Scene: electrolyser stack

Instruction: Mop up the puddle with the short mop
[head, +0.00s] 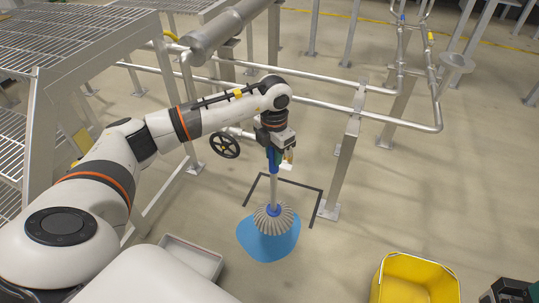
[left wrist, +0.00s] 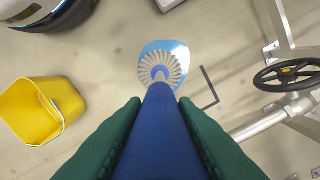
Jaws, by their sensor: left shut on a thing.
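My left gripper (head: 274,150) points down and is shut on the blue grip of the short mop (head: 274,190). In the left wrist view its green fingers (left wrist: 160,140) close on both sides of the mop's blue handle (left wrist: 158,125). The mop's grey-white strand head (head: 273,218) is over the back part of the blue puddle (head: 265,243); I cannot tell for sure whether it touches the floor. The puddle also shows around the head in the left wrist view (left wrist: 181,52). At the lower right edge of the head view a dark green and black part shows, perhaps my right gripper.
A yellow bucket (head: 414,280) stands at the lower right. A shallow grey tray (head: 190,257) lies left of the puddle. Dark floor marks (head: 318,205) and a steel post (head: 342,165) are behind it. Pipes and a black handwheel (head: 225,144) stand further back.

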